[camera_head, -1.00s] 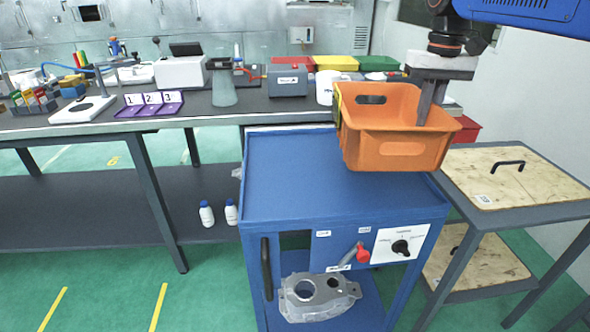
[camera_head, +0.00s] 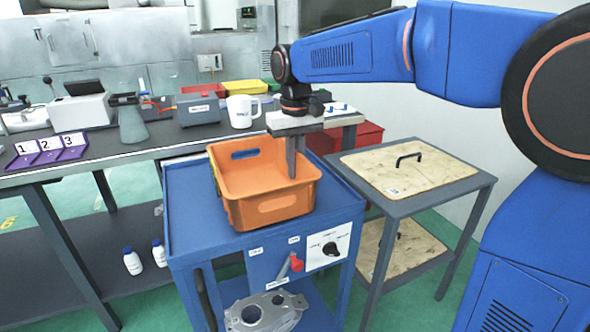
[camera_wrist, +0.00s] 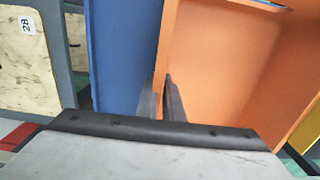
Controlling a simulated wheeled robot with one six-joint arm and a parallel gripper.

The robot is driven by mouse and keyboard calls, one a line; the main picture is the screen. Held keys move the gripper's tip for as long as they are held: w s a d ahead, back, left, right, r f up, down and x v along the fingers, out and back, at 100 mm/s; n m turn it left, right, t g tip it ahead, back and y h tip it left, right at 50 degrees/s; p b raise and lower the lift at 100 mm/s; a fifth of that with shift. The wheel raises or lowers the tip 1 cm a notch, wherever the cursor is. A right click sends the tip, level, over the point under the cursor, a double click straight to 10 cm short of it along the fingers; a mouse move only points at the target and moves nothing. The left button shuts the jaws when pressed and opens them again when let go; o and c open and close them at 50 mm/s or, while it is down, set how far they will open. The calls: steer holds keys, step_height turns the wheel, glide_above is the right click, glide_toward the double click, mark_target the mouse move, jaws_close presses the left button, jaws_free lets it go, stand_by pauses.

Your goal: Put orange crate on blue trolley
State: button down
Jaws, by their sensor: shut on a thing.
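The orange crate (camera_head: 271,206) is upright over the top of the blue trolley (camera_head: 190,221), toward its front. I cannot tell for certain whether its base touches the trolley top. My gripper (camera_head: 293,170) points down and is shut on the crate's right-hand wall. In the wrist view the gripper's two fingers (camera_wrist: 163,100) pinch the wall of the orange crate (camera_wrist: 225,60), with the blue trolley top (camera_wrist: 118,50) beside it. The crate appears empty, but part of its inside is hidden.
A grey table with wooden panels (camera_head: 410,172) stands right of the trolley. A red crate (camera_head: 350,135) is behind. The workbench (camera_head: 110,165) holds a white mug (camera_head: 240,112) and several items. A metal casting (camera_head: 262,312) lies on the trolley's lower shelf.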

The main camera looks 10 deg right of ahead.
steer(key=shift+f, duration=0.5)
steer(key=c, duration=1.9)
jaws_free()
step_height(320, 180, up, 12)
steer(key=shift+r, duration=0.1)
steer(key=s+d+f+m+t, duration=0.1)
steer(key=s+d+f, duration=0.5)
steer(key=s, duration=0.3)
steer(key=s+d+f+m+t, duration=0.1)
steer(key=s+d+f+t, duration=0.1)
steer(key=s+d+f, duration=0.4)
steer(key=s+d+f+m+t, duration=0.1)
steer(key=s+d+f, duration=0.6)
steer(key=s+f, duration=0.3)
steer(key=s, duration=0.3)
steer(key=shift+t, duration=0.4)
